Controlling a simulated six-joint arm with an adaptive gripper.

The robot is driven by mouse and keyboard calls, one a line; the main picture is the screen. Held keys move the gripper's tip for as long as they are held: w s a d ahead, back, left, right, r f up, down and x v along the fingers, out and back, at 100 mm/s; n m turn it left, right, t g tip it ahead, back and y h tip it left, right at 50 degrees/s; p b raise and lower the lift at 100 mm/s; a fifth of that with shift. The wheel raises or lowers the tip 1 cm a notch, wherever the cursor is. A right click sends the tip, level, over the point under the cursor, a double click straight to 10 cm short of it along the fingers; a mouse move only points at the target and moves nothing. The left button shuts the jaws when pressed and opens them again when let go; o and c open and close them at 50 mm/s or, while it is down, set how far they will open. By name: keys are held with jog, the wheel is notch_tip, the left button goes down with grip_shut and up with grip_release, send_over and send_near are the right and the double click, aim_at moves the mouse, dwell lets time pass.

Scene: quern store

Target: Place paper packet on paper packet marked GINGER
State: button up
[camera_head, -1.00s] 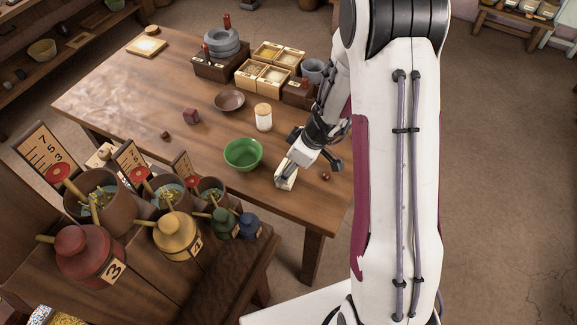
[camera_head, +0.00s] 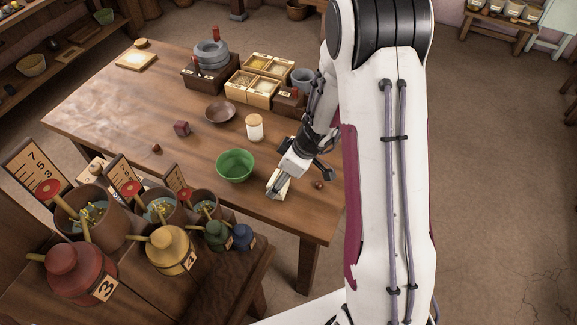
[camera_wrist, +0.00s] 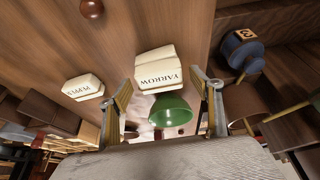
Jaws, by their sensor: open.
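A cream paper packet marked YARROW (camera_wrist: 157,76) shows in the wrist view, between and beyond my fingers. A smaller cream packet marked PEPPER (camera_wrist: 82,88) lies to its left. No label reading GINGER can be made out. My gripper (camera_wrist: 164,92) is open, its two fingers well apart. In the head view my gripper (camera_head: 277,188) is low over the table's front right part, right of the green bowl. A cream packet (camera_head: 284,187) shows at its fingers, partly hidden by them; its label cannot be read there.
The green bowl (camera_head: 235,166) stands close left of my gripper. A lidded jar (camera_head: 254,128), a brown dish (camera_head: 219,112) and spice boxes (camera_head: 262,82) stand farther back. A small brown ball (camera_head: 319,184) lies to the right. The table's left part is mostly clear.

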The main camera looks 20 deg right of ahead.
jog(key=v, duration=1.2)
dwell(0.4)
jog(key=shift+r, duration=0.1)
dwell(0.4)
jog(key=s+a+r+m+h, duration=0.1)
jog(key=s+a+r+m, duration=0.4)
jog(key=s+r, duration=0.65)
jog(key=s+r+m+t+h, duration=0.2)
jog(key=s+r+m, duration=0.2)
jog(key=s+r, duration=0.3)
jog(key=s, duration=0.3)
jog(key=shift+s+a+r, duration=0.15)
jog(key=shift+a+r, duration=0.1)
jog(key=shift+r, duration=0.05)
